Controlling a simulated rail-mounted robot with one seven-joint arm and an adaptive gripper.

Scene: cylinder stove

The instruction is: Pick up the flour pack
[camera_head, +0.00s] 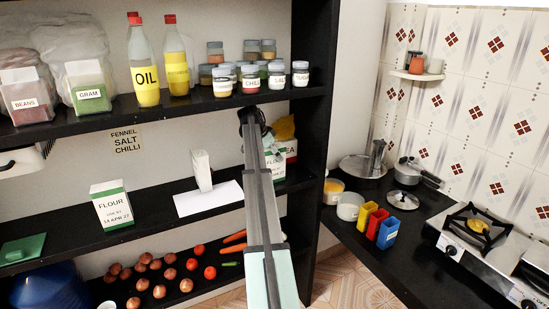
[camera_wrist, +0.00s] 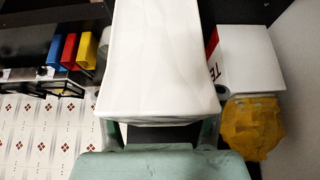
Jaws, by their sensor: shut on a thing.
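In the wrist view my gripper (camera_wrist: 160,136) is shut on a large white pack (camera_wrist: 165,60), which fills the middle of the picture. No label shows on the side facing the wrist camera, so I cannot tell its contents.
A white slim pack (camera_head: 201,170) stands on a white sheet (camera_head: 225,197). A tea pack (camera_wrist: 245,55) and a yellow bag (camera_wrist: 252,127) are beside the held pack in the wrist view. The upper shelf (camera_head: 190,103) and a dark upright panel (camera_head: 318,120) bound the space.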

